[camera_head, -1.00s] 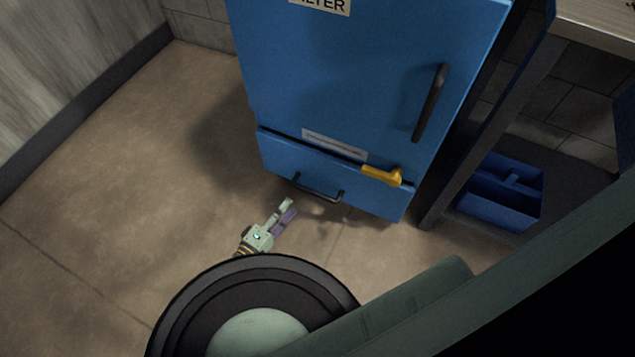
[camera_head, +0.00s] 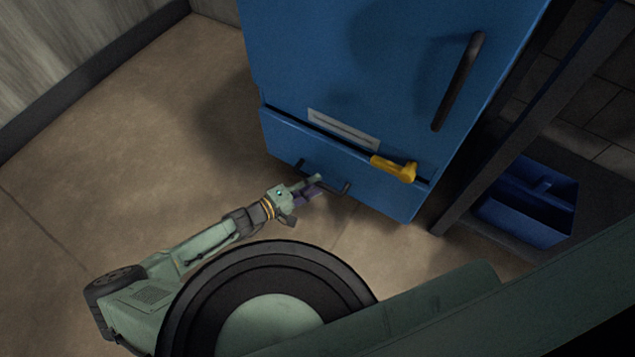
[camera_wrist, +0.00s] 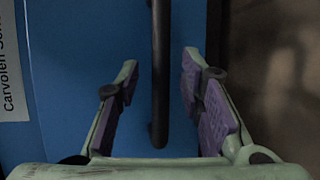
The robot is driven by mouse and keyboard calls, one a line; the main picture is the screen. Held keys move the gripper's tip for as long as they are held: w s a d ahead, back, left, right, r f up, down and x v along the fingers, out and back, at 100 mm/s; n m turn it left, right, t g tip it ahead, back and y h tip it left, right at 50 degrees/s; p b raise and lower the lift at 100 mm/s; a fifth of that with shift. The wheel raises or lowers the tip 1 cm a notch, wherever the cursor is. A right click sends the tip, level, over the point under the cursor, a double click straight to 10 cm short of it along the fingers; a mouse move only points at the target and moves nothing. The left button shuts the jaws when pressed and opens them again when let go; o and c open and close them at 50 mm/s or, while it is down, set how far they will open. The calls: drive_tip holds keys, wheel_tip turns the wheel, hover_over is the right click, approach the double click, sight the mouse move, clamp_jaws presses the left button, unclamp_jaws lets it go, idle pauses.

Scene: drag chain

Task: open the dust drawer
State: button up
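The dust drawer (camera_head: 285,146) is the blue front at the bottom of the blue cabinet, and it looks shut. Its dark bar handle (camera_head: 341,190) runs across the drawer front, partly hidden behind my gripper (camera_head: 316,184). In the wrist view the handle (camera_wrist: 160,70) stands between the two purple-padded fingers of my gripper (camera_wrist: 160,90), with a gap on each side. The fingers are open and do not appear to touch it. A yellow latch lever (camera_head: 394,168) lies across the seam at the drawer's upper right.
The blue cabinet door (camera_head: 370,70) above has a long dark handle (camera_head: 458,82). A dark post (camera_head: 500,150) and a blue open bin (camera_head: 528,205) stand to the right. Bare floor (camera_head: 150,140) lies to the left.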

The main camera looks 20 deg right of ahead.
drive_tip(key=shift+x, duration=1.15)
drive_tip(key=shift+c, duration=0.6)
clamp_jaws()
